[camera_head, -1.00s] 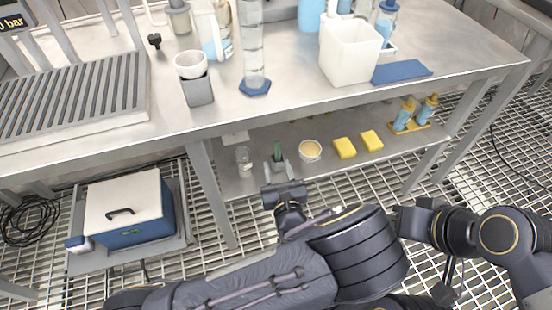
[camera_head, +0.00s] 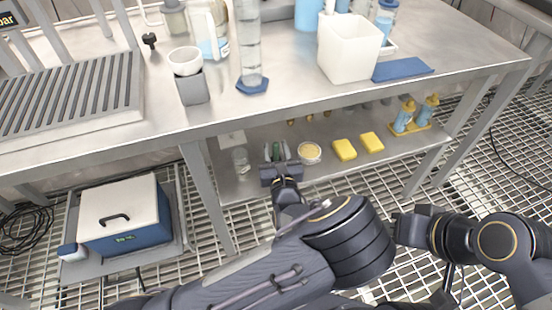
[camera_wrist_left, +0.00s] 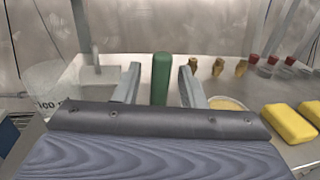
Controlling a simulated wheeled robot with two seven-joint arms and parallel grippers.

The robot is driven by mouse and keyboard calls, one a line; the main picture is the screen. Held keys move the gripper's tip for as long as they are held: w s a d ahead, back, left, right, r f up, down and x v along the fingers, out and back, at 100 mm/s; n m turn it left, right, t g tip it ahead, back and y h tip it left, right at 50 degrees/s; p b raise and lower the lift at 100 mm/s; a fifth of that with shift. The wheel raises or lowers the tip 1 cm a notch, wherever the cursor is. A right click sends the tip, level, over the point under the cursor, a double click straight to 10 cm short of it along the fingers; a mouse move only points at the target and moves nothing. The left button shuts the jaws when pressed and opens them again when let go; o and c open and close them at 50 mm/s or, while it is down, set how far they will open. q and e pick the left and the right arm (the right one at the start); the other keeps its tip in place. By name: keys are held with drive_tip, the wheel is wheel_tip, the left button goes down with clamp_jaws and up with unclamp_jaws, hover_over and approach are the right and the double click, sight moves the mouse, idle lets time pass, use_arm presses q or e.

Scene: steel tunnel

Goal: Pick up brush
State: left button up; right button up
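A green upright cylinder, which looks like the brush's handle (camera_head: 277,151), stands on the lower shelf under the steel table. In the left wrist view the green handle (camera_wrist_left: 161,78) is upright between my two fingers, with a gap on each side. My left gripper (camera_head: 276,155) is open around it, reaching in at the shelf's front edge. Its fingers also show in the left wrist view (camera_wrist_left: 160,88). The handle's lower end is hidden behind the gripper body. My right arm is at the lower right; its fingers cannot be made out.
On the lower shelf (camera_head: 230,181) stand a clear beaker (camera_head: 240,160) left of the gripper, a bowl (camera_head: 310,153) close on its right, and two yellow sponges (camera_head: 344,150) further right. The tabletop edge (camera_head: 330,97) hangs above. A blue-and-white cooler box (camera_head: 125,214) sits left.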

use_arm(q)
clamp_jaws()
